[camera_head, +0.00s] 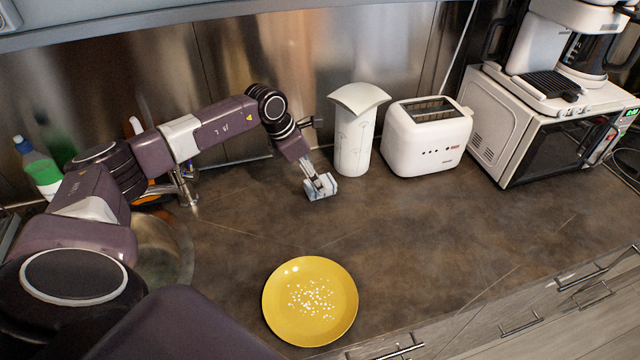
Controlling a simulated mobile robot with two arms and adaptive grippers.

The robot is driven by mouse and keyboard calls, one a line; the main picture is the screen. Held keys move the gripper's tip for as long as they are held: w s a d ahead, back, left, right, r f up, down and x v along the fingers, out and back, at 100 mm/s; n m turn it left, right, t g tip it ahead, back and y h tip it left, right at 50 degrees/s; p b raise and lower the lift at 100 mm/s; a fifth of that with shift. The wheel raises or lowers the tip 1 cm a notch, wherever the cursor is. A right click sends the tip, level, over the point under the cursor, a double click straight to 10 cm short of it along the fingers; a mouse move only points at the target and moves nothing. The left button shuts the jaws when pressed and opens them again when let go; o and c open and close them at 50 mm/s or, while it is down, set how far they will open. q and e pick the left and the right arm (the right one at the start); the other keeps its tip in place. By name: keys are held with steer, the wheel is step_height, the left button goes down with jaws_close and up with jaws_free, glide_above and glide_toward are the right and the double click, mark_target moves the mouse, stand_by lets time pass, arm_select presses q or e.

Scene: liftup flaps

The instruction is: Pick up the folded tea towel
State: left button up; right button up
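A small pale blue and white folded cloth, which looks like the tea towel (325,190), is on the brown counter just left of a tall white container. My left gripper (319,187) reaches down from above with its fingers at the cloth, overlapping it in this view. The fingers hide part of the cloth, and I cannot tell whether they are closed on it or whether it is lifted. My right gripper is not in view.
A white patterned container with a flared top (354,140) stands close to the gripper, beside a white toaster (425,150). A microwave (555,140) with a coffee maker on it is at right. A yellow plate (280,315) with white bits lies in front. The right-middle counter is clear.

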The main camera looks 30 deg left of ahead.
arm_select(q)
steer(key=shift+p+x, duration=0.5)
steer(key=shift+x, duration=1.35)
steer(key=shift+w+r, duration=0.1)
steer(key=c, duration=1.3)
steer(key=shift+o, duration=0.2)
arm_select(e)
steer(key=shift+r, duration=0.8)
arm_select(q)
steer(key=shift+r, duration=0.1)
steer(key=shift+r+b, duration=0.3)
steer(key=shift+r, duration=0.35)
step_height(320, 180, up, 19)
steer(key=b, duration=0.4)
steer(key=shift+f, duration=0.2)
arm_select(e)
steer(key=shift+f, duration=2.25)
